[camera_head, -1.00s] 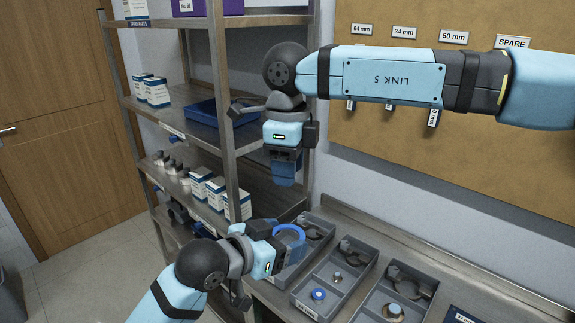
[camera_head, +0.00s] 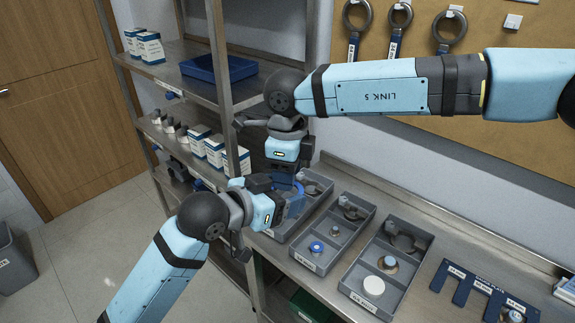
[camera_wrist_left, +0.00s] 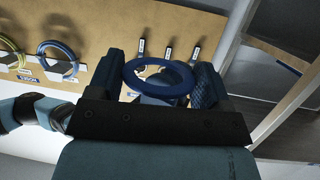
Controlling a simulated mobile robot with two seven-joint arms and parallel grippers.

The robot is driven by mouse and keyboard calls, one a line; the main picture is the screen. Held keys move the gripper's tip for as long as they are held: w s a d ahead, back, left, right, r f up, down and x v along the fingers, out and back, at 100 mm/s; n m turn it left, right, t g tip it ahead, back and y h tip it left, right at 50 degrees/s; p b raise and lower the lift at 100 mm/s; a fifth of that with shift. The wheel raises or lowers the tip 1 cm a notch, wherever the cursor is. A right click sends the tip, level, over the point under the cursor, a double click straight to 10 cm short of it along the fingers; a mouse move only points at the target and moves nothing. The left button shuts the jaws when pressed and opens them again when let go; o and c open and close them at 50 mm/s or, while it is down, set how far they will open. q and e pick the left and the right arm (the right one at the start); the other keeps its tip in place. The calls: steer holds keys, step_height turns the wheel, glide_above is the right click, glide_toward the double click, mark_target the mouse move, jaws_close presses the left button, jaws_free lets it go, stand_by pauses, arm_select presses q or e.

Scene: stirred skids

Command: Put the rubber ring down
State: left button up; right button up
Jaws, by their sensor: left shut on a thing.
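My left gripper (camera_head: 288,200) is shut on a blue rubber ring, held above the leftmost grey tray (camera_head: 318,213). In the left wrist view the ring (camera_wrist_left: 153,95) sits between the two fingers and its round outline is clear. In the head view the ring is mostly lost among the gripper parts. My right gripper (camera_head: 284,168) points down just behind and above the left one. Its fingertips are hidden, so I cannot tell whether it is open.
A middle tray (camera_head: 304,262) holds a blue-topped part (camera_head: 316,247). The right tray (camera_head: 352,293) holds a white disc (camera_head: 374,286). A blue slotted plate (camera_head: 470,288) lies farther right. A metal shelf with boxes (camera_head: 214,150) stands close on the left.

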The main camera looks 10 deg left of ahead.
arm_select(q)
steer(key=shift+r, duration=0.35)
arm_select(e)
steer(key=shift+f, duration=0.3)
arm_select(q)
steer(key=shift+s+d+r, duration=0.1)
steer(key=shift+r, duration=0.05)
arm_select(e)
jaws_close()
arm_select(q)
steer(key=o, duration=0.9)
steer(key=shift+o, duration=0.2)
steer(key=shift+f, duration=0.2)
arm_select(e)
steer(key=shift+r, duration=0.1)
